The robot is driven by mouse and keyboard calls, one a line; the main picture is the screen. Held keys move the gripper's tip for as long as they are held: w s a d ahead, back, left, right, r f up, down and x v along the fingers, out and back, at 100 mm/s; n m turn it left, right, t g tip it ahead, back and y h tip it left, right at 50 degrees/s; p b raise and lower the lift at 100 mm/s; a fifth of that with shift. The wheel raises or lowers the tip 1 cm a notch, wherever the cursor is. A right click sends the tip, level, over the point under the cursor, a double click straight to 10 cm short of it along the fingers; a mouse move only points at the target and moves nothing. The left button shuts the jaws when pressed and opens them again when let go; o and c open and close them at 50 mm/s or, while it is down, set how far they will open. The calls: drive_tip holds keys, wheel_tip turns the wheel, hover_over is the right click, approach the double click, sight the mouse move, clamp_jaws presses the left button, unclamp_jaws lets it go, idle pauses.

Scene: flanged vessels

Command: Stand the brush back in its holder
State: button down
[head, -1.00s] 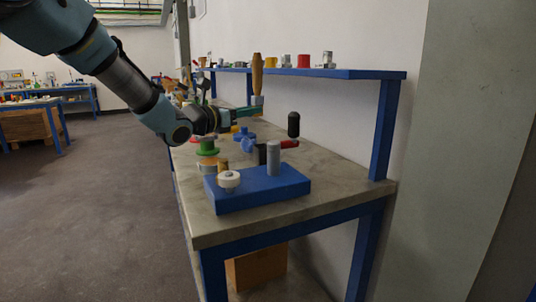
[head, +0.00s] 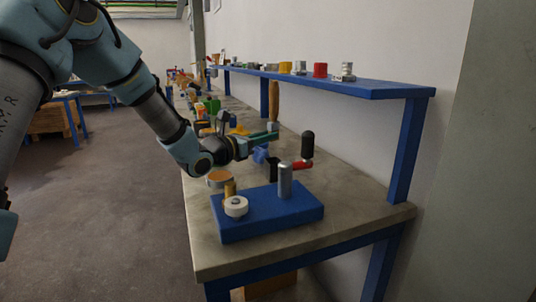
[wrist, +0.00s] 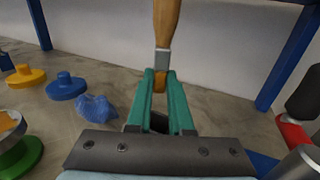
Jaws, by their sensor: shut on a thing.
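The brush has a wooden handle (head: 275,103), which also stands upright in the wrist view (wrist: 166,22). Below it are a grey metal ferrule (wrist: 162,59) and an orange lower end (wrist: 160,82). My gripper (head: 270,136) has teal fingers, shut on the brush's lower part in the wrist view (wrist: 161,85). The brush is held above the bench. A small dark box-like piece (head: 272,169) stands below the gripper, apart from it; it may be the holder, but I cannot tell. A dark shape (wrist: 158,122) shows between the fingers.
A blue block (head: 268,213) with a grey cylinder (head: 285,180) and a white knob (head: 236,206) sits near the bench's front. A black-topped post (head: 308,145) with a red part stands right of the gripper. A blue shelf (head: 370,88) with several small items runs behind.

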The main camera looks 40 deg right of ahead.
wheel_tip(320, 180, down, 5)
drive_tip(key=shift+p, duration=0.35)
drive_tip(key=shift+f+b, duration=0.45)
drive_tip(key=shift+b, duration=0.1)
drive_tip(key=shift+f, duration=0.15)
drive_tip(key=c, duration=0.8)
unclamp_jaws()
